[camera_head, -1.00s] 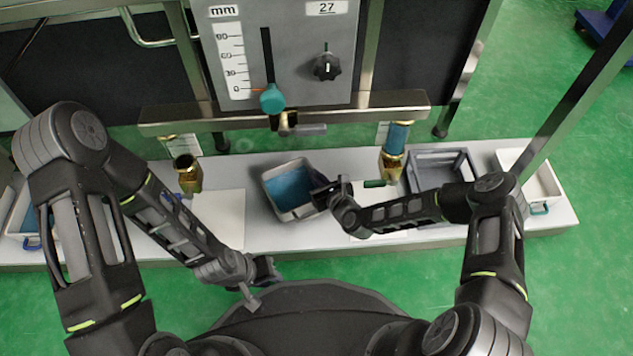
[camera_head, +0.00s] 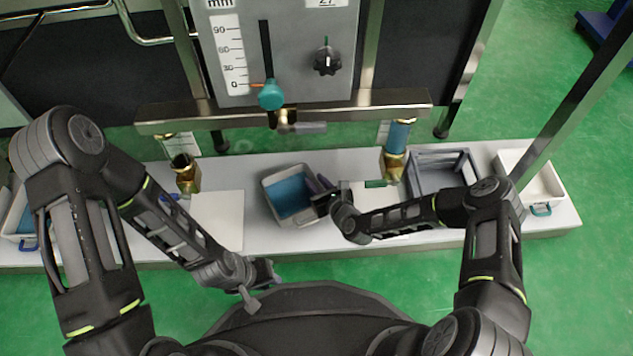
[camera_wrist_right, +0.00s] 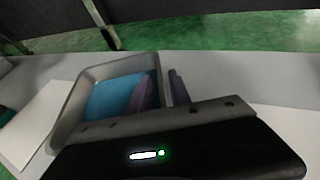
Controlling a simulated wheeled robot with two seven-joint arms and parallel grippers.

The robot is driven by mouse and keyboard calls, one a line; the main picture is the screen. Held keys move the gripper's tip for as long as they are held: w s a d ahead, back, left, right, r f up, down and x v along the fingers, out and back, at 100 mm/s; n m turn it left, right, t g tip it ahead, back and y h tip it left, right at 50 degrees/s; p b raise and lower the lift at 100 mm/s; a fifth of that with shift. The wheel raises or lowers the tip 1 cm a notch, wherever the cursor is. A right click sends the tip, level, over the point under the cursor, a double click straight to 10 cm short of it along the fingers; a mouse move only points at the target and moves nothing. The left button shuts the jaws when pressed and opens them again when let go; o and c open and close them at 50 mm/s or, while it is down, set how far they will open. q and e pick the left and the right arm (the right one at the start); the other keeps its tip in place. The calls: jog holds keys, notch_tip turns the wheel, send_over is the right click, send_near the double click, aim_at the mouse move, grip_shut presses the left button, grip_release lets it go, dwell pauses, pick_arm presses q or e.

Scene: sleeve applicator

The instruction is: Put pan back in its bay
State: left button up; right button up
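The pan (camera_head: 268,200) is a grey open box with a blue inside, turned slightly askew on the pale platform between two white sheets. It also shows in the right wrist view (camera_wrist_right: 70,118). My right gripper (camera_head: 319,184) is at the pan's right wall. Its two purplish fingers (camera_wrist_right: 163,88) are close together, one inside the pan and one outside the wall. I cannot tell whether they press on the wall. My left gripper (camera_head: 264,274) hangs empty in front of the platform, away from the pan; its finger gap is unclear.
Brass nozzles hang at left (camera_head: 187,174) and right (camera_head: 393,165), under a metal bar (camera_head: 350,113). A grey open frame (camera_head: 440,160) and a white bin (camera_head: 535,185) stand at right. White sheets (camera_head: 218,220) lie on the platform (camera_head: 255,240). A post rises at right.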

jog(key=shift+r+p, duration=0.25)
jog(key=shift+p, duration=0.1)
jog(key=p+v, duration=0.4)
jog(key=v, duration=0.8)
